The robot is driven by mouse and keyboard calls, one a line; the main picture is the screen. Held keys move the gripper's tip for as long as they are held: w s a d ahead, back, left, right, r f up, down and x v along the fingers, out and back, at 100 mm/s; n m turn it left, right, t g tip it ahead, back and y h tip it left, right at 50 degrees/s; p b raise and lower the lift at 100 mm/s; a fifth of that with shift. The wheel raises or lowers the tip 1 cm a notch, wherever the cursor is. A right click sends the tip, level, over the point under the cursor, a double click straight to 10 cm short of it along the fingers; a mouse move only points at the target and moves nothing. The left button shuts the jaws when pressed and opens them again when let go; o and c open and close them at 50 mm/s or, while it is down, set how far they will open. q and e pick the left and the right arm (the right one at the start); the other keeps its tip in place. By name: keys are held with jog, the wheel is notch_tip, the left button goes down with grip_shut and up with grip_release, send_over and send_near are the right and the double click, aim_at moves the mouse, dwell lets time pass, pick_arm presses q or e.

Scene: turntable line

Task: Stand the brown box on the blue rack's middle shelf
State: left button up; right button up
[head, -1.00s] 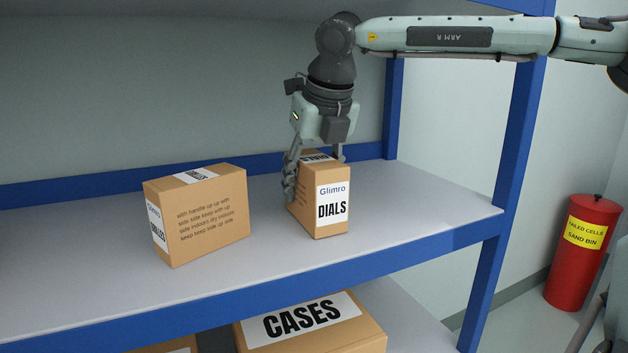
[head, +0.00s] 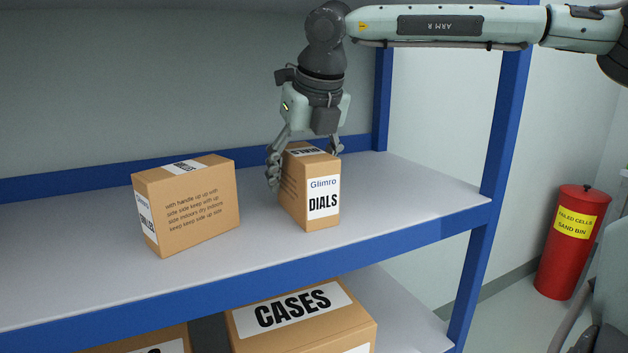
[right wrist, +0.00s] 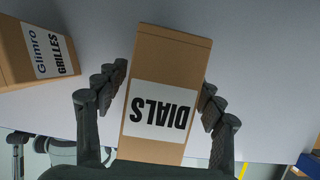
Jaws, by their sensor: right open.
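The brown box labelled DIALS (head: 311,190) stands upright on the grey shelf of the blue rack (head: 420,195), near its right end. My right gripper (head: 305,165) is open above it, with its fingers on either side of the box's upper part. In the right wrist view the DIALS box (right wrist: 170,75) lies between the spread fingers, with a gap visible at the left finger. A second brown box, labelled GRILLES (head: 190,210), stands to its left on the same shelf.
A box labelled CASES (head: 350,325) and another box sit on the lower shelf. A red sand bin (head: 570,250) stands on the floor at right. The shelf right of the DIALS box is clear.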

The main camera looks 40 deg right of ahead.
aim_at(309, 189)
pick_arm(q)
notch_tip(309, 189, up, 7)
jog(key=b, duration=0.3)
jog(key=shift+a+y, duration=0.2)
jog(key=shift+y, duration=0.1)
pick_arm(e)
jog(key=s+a, duration=0.1)
jog(key=s, duration=0.3)
jog(key=s+a, duration=0.1)
jog(key=s, duration=0.3)
jog(key=s+a+r, duration=0.1)
jog(key=s, duration=0.3)
pick_arm(q)
jog(key=shift+r, duration=0.1)
jog(key=shift+s, duration=0.1)
pick_arm(e)
jog(key=shift+s, duration=0.15)
